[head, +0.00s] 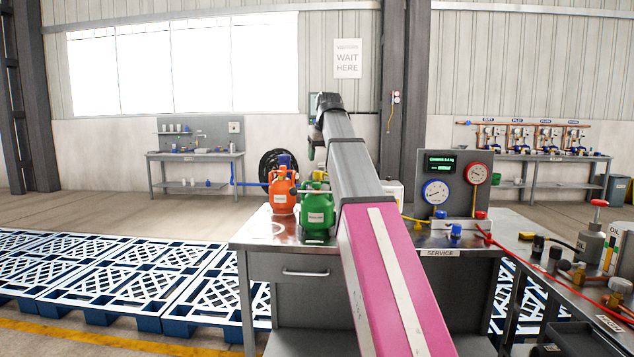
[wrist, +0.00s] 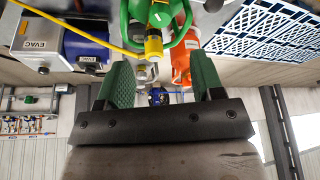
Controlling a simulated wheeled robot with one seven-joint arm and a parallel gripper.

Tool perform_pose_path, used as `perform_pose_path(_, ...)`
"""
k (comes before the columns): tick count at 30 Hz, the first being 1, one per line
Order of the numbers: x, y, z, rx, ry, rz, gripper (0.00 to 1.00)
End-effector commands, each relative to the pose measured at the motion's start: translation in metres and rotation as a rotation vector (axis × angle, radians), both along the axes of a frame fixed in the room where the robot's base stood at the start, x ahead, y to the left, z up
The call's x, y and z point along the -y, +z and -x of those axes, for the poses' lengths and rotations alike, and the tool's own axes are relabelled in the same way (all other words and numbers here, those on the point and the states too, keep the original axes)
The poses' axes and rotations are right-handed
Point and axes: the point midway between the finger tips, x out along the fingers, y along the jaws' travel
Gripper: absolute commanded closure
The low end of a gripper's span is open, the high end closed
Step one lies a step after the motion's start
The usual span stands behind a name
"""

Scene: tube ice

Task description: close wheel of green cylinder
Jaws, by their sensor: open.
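The green cylinder (head: 317,216) stands upright on the metal service bench, with a pale label and a green collar on top. Its top also shows at the upper edge of the wrist view (wrist: 135,30), with a yellow fitting (wrist: 153,43) beside it. I cannot clearly make out its wheel in either view. My gripper (wrist: 162,88) is open, its two green-padded fingers spread wide, with nothing held between them. The cylinder lies beyond the fingertips in the wrist view. In the head view my arm reaches up past the cylinder's right side.
An orange cylinder (head: 282,192) stands close to the left of the green one. A gauge panel (head: 453,185) is to the right, behind hoses and fittings. A yellow hose (wrist: 75,33) runs to the yellow fitting. Blue pallets (head: 125,275) cover the floor at left.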

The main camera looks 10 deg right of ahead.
Motion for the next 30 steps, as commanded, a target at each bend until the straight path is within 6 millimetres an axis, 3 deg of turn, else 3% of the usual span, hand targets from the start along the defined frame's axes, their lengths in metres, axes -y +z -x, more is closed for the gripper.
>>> perform_pose_path(8,0.001,-0.008,-0.002,0.016,0.078,0.003,0.39)
perform_pose_path(21,-0.005,-0.073,-0.028,0.015,0.075,0.004,0.39)
perform_pose_path(30,-0.007,-0.097,-0.038,0.015,0.075,0.004,0.39)
